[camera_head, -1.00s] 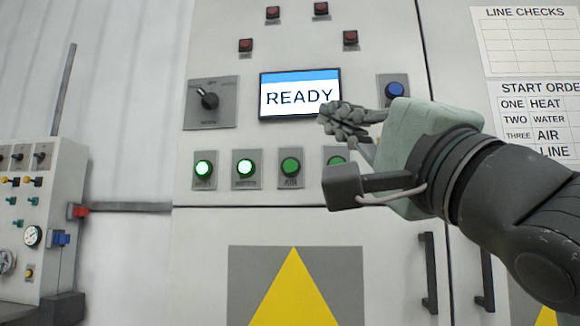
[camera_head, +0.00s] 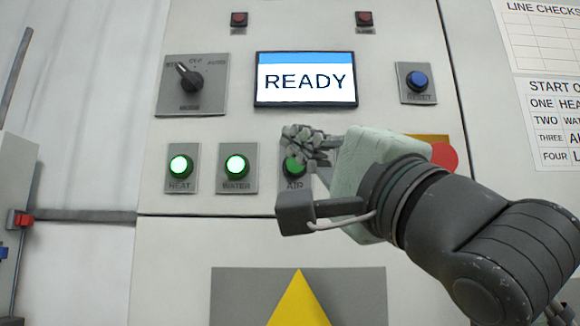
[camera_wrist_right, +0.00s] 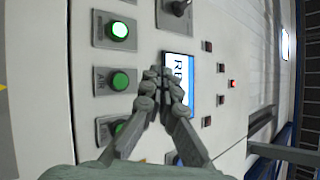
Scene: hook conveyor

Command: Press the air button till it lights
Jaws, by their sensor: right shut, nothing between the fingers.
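The air button (camera_head: 293,168) is green and unlit, above its AIR label. My right gripper (camera_head: 298,140) is shut and empty, and its fingers cover the button's upper part in the head view. In the right wrist view the air button (camera_wrist_right: 120,81) lies to the left of the shut fingertips (camera_wrist_right: 160,75), apart from them in the picture. Contact with the button cannot be made out. The heat button (camera_head: 180,167) and the water button (camera_head: 235,167) glow bright green. My left gripper is not in view.
The screen (camera_head: 305,80) reads READY. A selector knob (camera_head: 190,78) is at the upper left and a blue reset button (camera_head: 417,81) at the upper right. A red round button (camera_head: 444,156) on a yellow plate shows partly behind my right gripper.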

